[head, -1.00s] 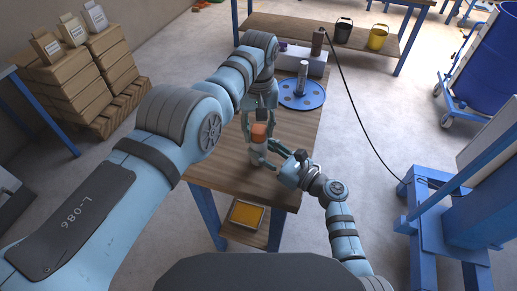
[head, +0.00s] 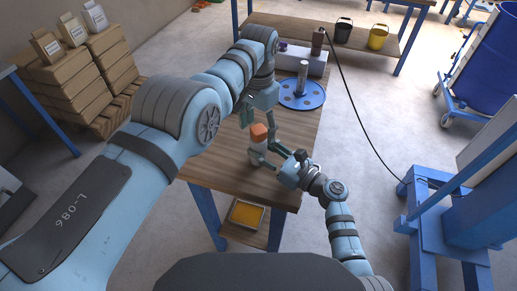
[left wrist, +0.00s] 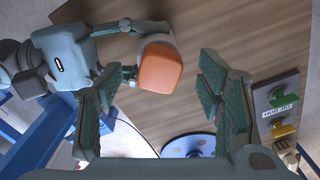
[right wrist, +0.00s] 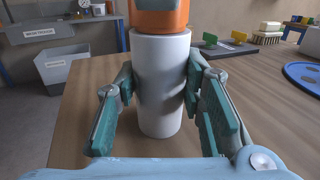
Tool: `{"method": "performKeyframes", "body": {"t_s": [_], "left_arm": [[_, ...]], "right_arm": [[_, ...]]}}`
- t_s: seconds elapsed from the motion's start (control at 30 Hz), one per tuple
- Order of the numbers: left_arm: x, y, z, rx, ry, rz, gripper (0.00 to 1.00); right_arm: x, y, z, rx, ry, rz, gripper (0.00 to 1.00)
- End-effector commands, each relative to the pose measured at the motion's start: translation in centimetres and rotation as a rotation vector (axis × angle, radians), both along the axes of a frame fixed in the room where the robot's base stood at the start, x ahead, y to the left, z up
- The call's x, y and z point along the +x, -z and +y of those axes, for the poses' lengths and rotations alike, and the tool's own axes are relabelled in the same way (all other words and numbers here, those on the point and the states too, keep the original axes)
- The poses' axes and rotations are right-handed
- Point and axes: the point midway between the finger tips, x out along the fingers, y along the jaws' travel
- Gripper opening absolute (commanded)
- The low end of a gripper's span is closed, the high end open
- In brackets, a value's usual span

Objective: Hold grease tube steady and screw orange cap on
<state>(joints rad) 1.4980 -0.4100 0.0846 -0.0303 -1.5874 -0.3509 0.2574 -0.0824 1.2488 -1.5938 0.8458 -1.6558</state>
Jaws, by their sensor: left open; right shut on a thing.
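The grease tube is a white cylinder (right wrist: 160,85) standing upright on the wooden table (head: 222,165). The orange cap (head: 259,132) sits on its top; it also shows in the left wrist view (left wrist: 160,68) and the right wrist view (right wrist: 159,14). My right gripper (head: 262,158) is shut around the white tube body, its fingers on both sides in the right wrist view (right wrist: 158,105). My left gripper (head: 258,121) is open above the cap, with its fingers spread wide in the left wrist view (left wrist: 160,88). Whether the cap is fully seated cannot be told.
A blue round disc (head: 302,95) with a grey cylinder stands farther back on the table. Behind it is a pale box (head: 305,62). Bare table lies left of the tube.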

Motion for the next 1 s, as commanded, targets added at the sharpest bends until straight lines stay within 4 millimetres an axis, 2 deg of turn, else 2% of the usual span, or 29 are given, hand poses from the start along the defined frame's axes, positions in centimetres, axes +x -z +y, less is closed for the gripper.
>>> {"method": "performKeyframes", "body": {"t_s": [0.3,0.43,0.67,0.7,0.83,1.0], "left_arm": [[0.0,-5.3,0.0,-0.002,0.0,-0.001,0.61],[-0.1,-6.2,0.0,-0.001,0.0,0.0,0.61],[-0.1,-6.3,0.0,0.0,0.0,0.001,0.61],[-0.1,-6.3,0.0,0.0,0.0,0.001,0.61],[-0.1,-6.3,0.0,0.0,0.0,0.001,0.61],[-0.1,-6.3,0.0,0.0,0.0,0.001,0.61]], "right_arm": [[0.0,0.0,0.0,-0.001,0.0,0.001,0.0],[0.0,0.0,0.0,-0.001,0.0,0.001,0.0],[0.0,0.0,0.0,0.0,0.0,0.0,0.0],[0.0,0.0,0.0,0.0,0.0,0.0,0.41],[0.0,0.0,0.0,0.0,0.0,0.0,0.59],[0.0,0.0,0.0,0.0,0.0,0.0,0.59]]}}
